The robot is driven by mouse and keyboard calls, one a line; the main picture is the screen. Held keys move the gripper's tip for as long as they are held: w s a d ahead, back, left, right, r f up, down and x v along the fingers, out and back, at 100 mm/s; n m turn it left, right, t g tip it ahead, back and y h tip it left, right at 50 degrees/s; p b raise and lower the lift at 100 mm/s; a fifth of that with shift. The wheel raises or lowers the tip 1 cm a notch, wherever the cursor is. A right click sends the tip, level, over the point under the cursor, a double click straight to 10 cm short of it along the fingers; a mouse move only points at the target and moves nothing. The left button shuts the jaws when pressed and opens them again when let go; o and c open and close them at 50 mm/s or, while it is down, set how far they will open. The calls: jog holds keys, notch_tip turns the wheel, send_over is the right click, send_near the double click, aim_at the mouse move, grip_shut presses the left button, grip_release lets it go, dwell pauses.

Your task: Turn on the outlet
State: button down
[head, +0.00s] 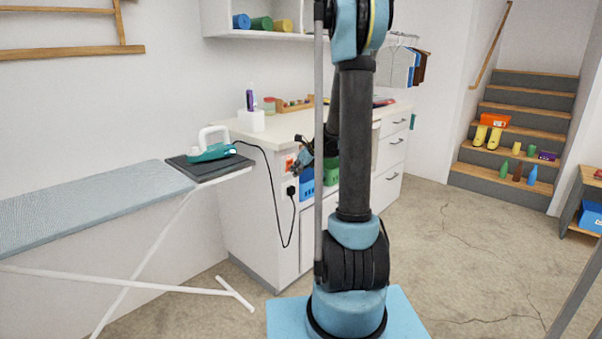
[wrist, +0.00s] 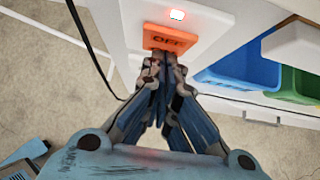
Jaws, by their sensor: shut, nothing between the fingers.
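The outlet switch (wrist: 168,38) is an orange panel on the white cabinet's side, with dark lettering that seems to read OFF. In the head view the orange switch (head: 289,165) shows just left of my gripper (head: 297,170). A black plug (head: 291,190) sits below it, with a black cord. In the wrist view my gripper (wrist: 163,62) is shut and empty. Its fingertips are at the near edge of the orange panel; whether they touch it I cannot tell.
The cord runs up to a teal iron (head: 212,150) on the ironing board (head: 90,205) at left. The counter (head: 262,135) overhangs the cabinet side. Blue (wrist: 240,62) and green (wrist: 300,85) bins stand right of my gripper in the wrist view. Concrete floor is open at right.

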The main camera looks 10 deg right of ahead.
jog(key=shift+r, duration=0.1)
jog(key=shift+a+r, duration=0.1)
jog(key=shift+r, duration=0.65)
jog(key=s+d+f+v, duration=0.1)
jog(key=v, duration=1.2)
jog(key=shift+f, duration=0.25)
jog(key=shift+d, duration=0.1)
